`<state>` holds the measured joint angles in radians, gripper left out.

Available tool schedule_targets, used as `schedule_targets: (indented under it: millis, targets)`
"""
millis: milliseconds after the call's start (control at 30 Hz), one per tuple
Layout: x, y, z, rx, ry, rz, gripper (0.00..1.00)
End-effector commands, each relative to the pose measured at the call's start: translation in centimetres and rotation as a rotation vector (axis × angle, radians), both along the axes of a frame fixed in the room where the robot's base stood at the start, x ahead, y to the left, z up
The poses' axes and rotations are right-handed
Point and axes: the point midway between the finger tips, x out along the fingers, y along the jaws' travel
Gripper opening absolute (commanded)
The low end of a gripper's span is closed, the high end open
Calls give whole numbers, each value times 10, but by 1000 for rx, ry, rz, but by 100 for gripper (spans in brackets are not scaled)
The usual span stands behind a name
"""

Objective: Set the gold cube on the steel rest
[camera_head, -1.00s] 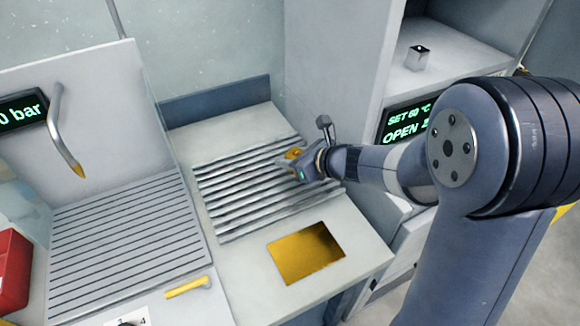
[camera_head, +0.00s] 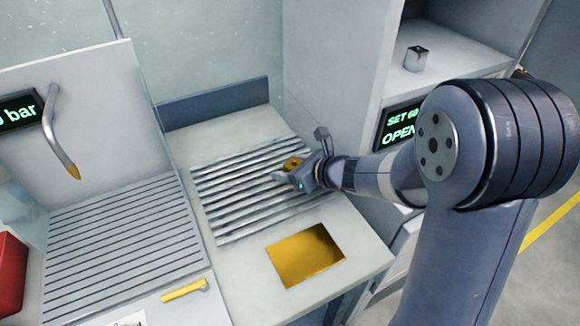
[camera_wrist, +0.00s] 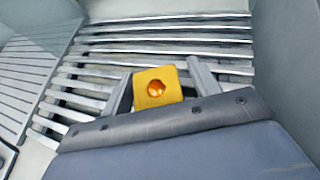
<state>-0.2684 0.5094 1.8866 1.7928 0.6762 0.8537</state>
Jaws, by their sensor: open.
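The gold cube (camera_wrist: 157,88) shows in the wrist view with a round, shiny orange mark on its face. It sits between the two grey fingers of my gripper (camera_wrist: 160,68), which stand apart on either side of it. In the head view the cube (camera_head: 291,163) is a small gold patch at the tip of my gripper (camera_head: 289,172). The steel rest (camera_head: 238,200) appears to be the slatted metal rack below them; its slats (camera_wrist: 165,32) also lie behind the cube in the wrist view. Whether the cube touches the slats is hard to tell.
A gold plate (camera_head: 306,256) lies on the counter in front of the rack. A ribbed grey drainer (camera_head: 120,245) with a bent spout (camera_head: 60,135) is at left, with a yellow handle (camera_head: 185,290) near it. A small steel cube (camera_head: 416,57) stands on the right shelf.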

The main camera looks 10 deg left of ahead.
Motion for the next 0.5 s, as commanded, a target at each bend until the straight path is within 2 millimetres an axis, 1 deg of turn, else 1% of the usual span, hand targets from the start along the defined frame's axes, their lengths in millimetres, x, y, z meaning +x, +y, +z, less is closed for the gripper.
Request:
schedule_targets:
  millis: [133, 233, 367, 500]
  targets:
    - [0, 0, 1, 0, 0, 0, 58]
    - [0, 0, 6, 0, 0, 0, 58]
    - [-9, -17, 15, 0, -3, -3, 58]
    - [-22, -41, 30, 1, -4, -4, 58]
